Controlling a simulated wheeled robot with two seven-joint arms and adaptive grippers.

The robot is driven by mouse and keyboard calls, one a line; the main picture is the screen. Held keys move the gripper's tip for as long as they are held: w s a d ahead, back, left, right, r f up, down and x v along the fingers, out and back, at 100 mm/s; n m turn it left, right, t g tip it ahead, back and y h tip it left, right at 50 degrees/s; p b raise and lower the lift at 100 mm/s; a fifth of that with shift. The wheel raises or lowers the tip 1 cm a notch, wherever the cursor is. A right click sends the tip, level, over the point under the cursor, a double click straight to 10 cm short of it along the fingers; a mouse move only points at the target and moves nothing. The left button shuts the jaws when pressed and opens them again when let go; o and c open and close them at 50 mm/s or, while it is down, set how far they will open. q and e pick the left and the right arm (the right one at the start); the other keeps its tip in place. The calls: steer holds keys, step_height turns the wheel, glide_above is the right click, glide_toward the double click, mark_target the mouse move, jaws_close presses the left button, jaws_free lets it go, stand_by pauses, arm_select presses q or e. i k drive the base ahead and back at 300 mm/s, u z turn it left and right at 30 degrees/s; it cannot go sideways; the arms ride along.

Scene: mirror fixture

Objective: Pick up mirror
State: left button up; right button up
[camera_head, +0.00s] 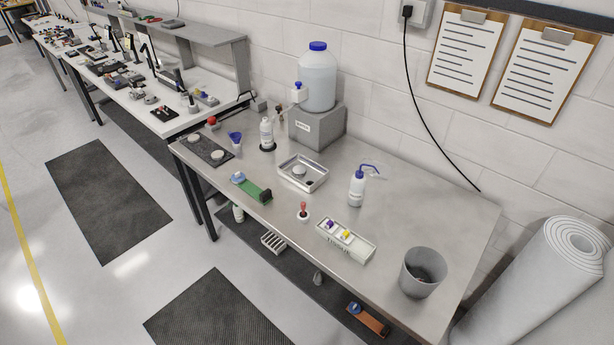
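I cannot tell for sure which piece is the mirror. Small pale round discs lie on a dark mat (206,155) at the left end of the steel table (415,207): one disc (194,139) farther back and one disc (217,154) nearer the front. Another pale round piece (299,171) lies in a shallow metal tray (313,184) near the table's middle. A green fixture (253,191) with a bluish round part (238,177) at its left end sits at the front edge. Neither of my grippers is in view.
A squeeze bottle (357,188), a pale box with purple and yellow pieces (357,248) and a grey bin (422,272) stand to the right. A large jug (317,80) on a grey block stands at the back. A rolled mat (540,285) is at right.

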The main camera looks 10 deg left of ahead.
mark_target(298, 170)
steer(key=u, duration=0.4)
steer(key=i, duration=0.4)
steer(key=u, duration=1.15)
steer(key=i, duration=1.25)
steer(key=z, duration=0.25)
